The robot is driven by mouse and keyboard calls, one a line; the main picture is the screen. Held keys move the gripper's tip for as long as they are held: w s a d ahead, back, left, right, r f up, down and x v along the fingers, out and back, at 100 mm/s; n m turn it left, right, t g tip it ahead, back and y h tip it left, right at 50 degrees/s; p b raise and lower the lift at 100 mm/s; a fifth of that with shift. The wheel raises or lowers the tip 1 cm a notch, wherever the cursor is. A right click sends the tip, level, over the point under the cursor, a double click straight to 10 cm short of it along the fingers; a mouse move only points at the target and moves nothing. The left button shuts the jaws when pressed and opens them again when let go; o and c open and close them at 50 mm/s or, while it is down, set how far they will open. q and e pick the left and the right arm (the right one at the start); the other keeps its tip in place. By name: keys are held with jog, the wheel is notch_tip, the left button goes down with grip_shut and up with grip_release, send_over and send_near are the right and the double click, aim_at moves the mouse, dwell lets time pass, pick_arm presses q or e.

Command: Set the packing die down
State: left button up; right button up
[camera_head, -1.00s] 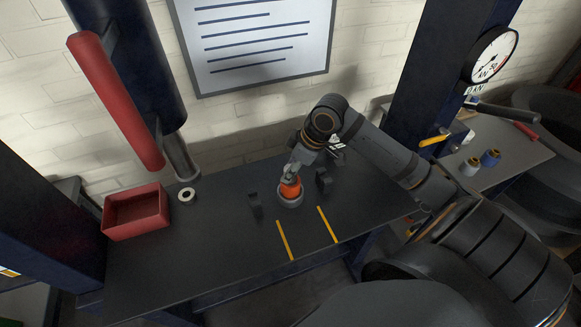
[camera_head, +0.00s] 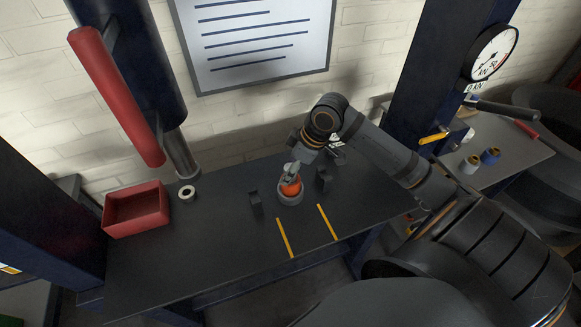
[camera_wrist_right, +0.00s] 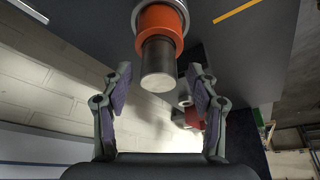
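The packing die, an orange collar (camera_head: 291,188) with a dark grey cylindrical stem (camera_wrist_right: 158,62), sits in a grey round cup (camera_head: 287,200) on the dark bench. It looks upright in the head view. In the right wrist view its orange part (camera_wrist_right: 161,27) is seated in the cup's light rim. My right gripper (camera_wrist_right: 158,82) is open, with one finger on each side of the stem's end and visible gaps to both. In the head view my right gripper (camera_head: 292,169) is just above the orange part, small and partly unclear. My left gripper is not in view.
Dark upright blocks (camera_head: 256,204) and (camera_head: 323,180) flank the cup. Two yellow strips (camera_head: 285,238) mark the bench in front. A red bin (camera_head: 136,209) and a pale ring (camera_head: 187,194) are at the left. A gauge (camera_head: 492,52) hangs at the right.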

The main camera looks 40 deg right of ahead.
jog(key=shift+d+f, duration=0.1)
notch_tip(320, 180, up, 10)
jog(key=shift+r, duration=0.1)
dwell(0.3)
grip_shut()
dwell(0.4)
dwell(1.0)
